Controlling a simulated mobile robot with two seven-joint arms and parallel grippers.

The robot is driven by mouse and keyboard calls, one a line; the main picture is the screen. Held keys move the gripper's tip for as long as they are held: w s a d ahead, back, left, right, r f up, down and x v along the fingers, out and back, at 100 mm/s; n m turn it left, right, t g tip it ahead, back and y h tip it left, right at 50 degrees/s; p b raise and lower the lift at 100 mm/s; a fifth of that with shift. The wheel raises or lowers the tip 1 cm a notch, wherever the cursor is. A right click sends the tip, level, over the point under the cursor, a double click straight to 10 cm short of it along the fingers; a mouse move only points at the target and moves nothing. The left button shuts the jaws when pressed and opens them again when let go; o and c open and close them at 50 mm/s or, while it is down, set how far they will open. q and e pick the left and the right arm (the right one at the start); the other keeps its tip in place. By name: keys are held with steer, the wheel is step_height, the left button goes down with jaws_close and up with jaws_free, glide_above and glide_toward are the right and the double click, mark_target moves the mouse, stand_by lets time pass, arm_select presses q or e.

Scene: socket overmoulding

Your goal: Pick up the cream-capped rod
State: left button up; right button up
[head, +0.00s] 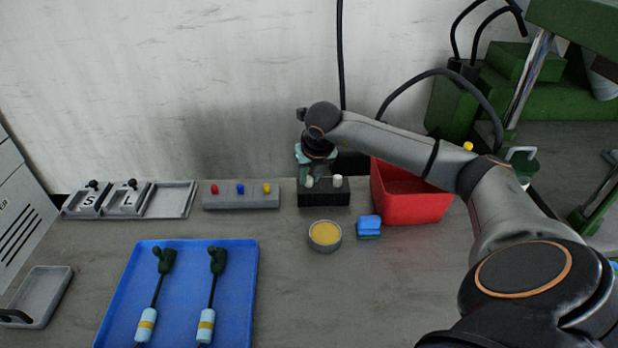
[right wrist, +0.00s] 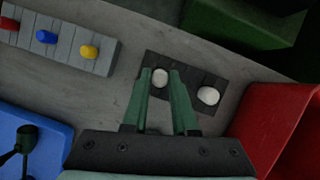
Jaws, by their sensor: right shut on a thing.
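Two pale, cream-to-white caps stand in a dark ribbed block (head: 325,197) near the wall in the head view. My right gripper (head: 314,165) reaches down over the block's left side and is shut on the left cream-capped rod (head: 309,182). In the right wrist view this cap (right wrist: 160,78) shows between the green fingertips, and the rod below it is hidden. The other pale-capped rod (head: 337,181) stands free just to the right, and it shows in the wrist view too (right wrist: 208,95). My left gripper is not in view.
A red bin (head: 412,200) stands right of the block. A grey block (head: 241,198) with red, blue and yellow pegs is to the left. A round yellow-filled tin (head: 324,236) and a blue sponge-like piece (head: 369,225) lie in front. A blue tray (head: 183,300) holds two corded parts.

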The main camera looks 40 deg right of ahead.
jaws_close()
steer(key=shift+r, duration=0.1)
